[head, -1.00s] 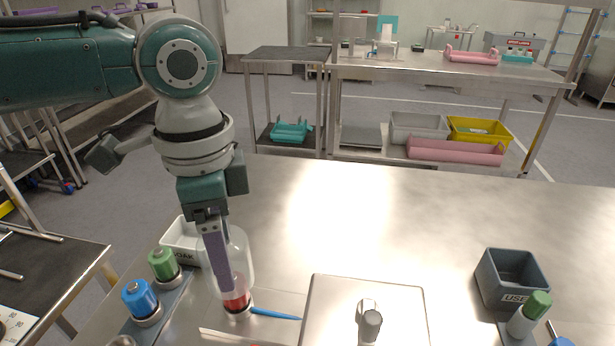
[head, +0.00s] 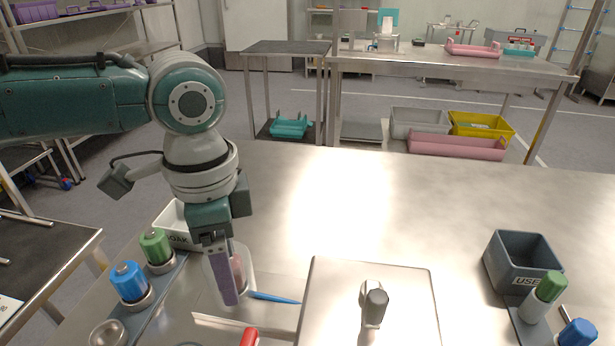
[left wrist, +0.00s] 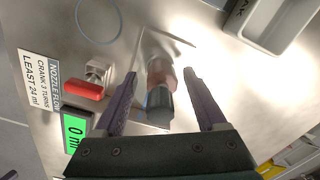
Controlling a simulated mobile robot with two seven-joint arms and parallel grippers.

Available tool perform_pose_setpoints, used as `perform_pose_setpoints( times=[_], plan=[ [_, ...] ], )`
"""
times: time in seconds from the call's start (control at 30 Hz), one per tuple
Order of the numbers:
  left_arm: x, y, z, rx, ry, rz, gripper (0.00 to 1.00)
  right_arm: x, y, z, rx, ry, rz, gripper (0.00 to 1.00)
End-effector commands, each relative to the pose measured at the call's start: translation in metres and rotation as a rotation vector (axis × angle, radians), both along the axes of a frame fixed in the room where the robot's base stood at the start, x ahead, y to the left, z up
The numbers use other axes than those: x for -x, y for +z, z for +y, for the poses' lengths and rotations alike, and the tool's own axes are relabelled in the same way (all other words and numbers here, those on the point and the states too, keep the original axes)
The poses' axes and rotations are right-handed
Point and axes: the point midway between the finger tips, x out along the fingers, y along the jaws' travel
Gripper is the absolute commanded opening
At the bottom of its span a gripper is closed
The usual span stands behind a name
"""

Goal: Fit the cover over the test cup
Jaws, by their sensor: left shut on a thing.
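My left gripper (head: 229,300) points down at the left of the steel table. Its fingers (left wrist: 160,108) stand apart, shut on what looks like the clear cover (head: 247,286), whose pale outline shows beside them. The reddish test cup (head: 238,268) appears within or just behind that outline. In the left wrist view the reddish cup (left wrist: 160,70) lies between the fingers, with a dark grey part nearer me. The clear walls barely show there, and I cannot tell whether the cover's rim touches the table. My right gripper is out of view.
A blue pen-like stick (head: 272,297) lies beside the cup. A red valve handle (left wrist: 85,89) and green display (left wrist: 75,132) are close by. Blue (head: 129,282) and green (head: 155,246) capped bottles stand left, a steel plate with knob (head: 330,285) right, and a grey bin (head: 520,275) farther right.

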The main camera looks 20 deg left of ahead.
Motion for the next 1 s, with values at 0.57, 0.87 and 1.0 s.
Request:
perform_pose_setpoints(
  times=[0.57, 0.87, 1.0],
  plan=[
    [0.0, 0.001, 0.0, 0.0, 0.0, 0.0, 1.0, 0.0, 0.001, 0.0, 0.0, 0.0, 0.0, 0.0],
    [-0.001, 0.04, 0.0, 0.0, -0.001, -0.004, 1.0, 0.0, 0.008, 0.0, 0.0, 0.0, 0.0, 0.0],
    [-0.001, 0.069, 0.0, 0.0, 0.0, -0.004, 1.0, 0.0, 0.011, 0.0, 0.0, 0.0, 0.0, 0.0]
  ],
)
